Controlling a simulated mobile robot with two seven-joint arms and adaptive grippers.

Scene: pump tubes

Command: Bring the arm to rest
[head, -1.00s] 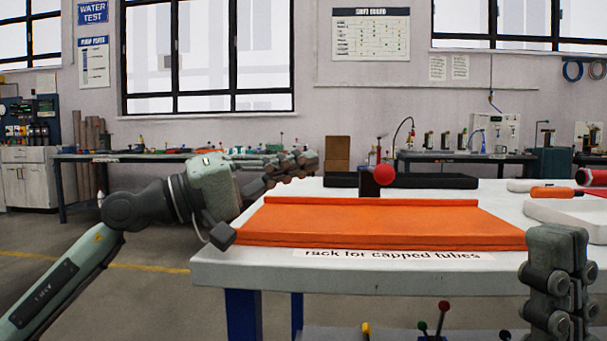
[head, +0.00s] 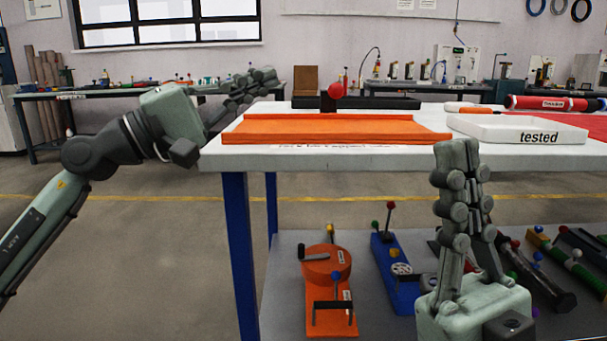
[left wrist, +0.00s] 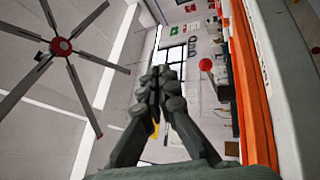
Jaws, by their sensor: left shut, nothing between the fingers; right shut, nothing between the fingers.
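My left gripper (head: 250,86) is shut and empty. In the head view it is raised at the left end of the white table (head: 215,158), beside the orange rack (head: 340,130). It also shows in the left wrist view (left wrist: 160,80), with its fingers together and the orange rack (left wrist: 250,90) to their right. My right gripper (head: 457,150) is shut and empty. It points upward in front of the table, at the lower right of the head view. No tube is in either gripper.
A red ball (head: 335,90) on a dark stand is behind the rack. A white tray (head: 480,130) labelled "tested" and a red roll (head: 550,103) are at the right. A lower shelf (head: 280,250) holds several pump-like devices. The floor left of the table is clear.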

